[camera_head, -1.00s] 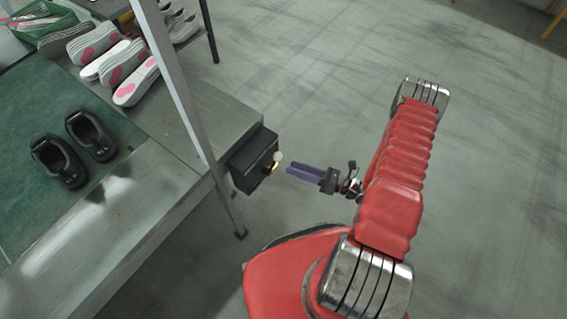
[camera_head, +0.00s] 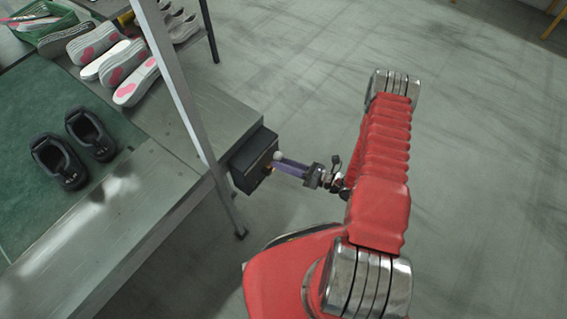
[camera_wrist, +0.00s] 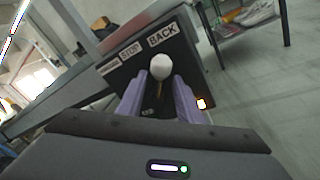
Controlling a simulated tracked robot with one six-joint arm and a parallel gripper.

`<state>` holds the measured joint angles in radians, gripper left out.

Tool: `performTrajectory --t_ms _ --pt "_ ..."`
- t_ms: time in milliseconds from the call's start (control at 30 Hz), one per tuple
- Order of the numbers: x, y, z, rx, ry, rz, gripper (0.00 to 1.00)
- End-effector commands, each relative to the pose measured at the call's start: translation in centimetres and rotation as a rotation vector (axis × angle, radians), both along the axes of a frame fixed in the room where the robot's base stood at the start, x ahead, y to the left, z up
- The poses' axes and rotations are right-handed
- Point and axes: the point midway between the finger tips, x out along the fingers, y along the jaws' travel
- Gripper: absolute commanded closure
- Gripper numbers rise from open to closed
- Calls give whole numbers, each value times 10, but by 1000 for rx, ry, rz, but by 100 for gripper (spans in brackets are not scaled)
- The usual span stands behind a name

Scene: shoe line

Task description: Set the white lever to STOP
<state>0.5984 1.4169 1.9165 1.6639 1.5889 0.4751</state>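The white lever (camera_wrist: 160,66) has a round white knob on a thin stem, on the face of a black control box (camera_wrist: 120,82). The box carries a STOP label (camera_wrist: 130,50), a BACK label (camera_wrist: 163,34) and a third label I cannot read. The knob appears below and between STOP and BACK; its exact setting is unclear. My gripper (camera_wrist: 159,88) is open, its purple fingers either side of the stem, just below the knob in the picture. I cannot tell whether they touch it. In the head view, the gripper (camera_head: 281,166) is at the knob (camera_head: 278,155).
The box sits at the end of a line table (camera_head: 150,200), beside a grey upright post (camera_head: 180,90). Black shoe parts (camera_head: 60,160) lie on the green belt (camera_head: 30,110). The floor at right is clear.

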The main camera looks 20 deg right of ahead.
Motion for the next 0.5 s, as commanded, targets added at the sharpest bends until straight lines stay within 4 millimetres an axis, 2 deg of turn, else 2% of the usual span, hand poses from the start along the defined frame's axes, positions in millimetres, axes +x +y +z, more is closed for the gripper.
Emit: performTrajectory --t_ms 67,433,500 --pt "0 0 0 0 0 0 73" --pt "1 -1 0 -1 0 -2 99" --pt "1 -1 0 -1 -1 -4 100"
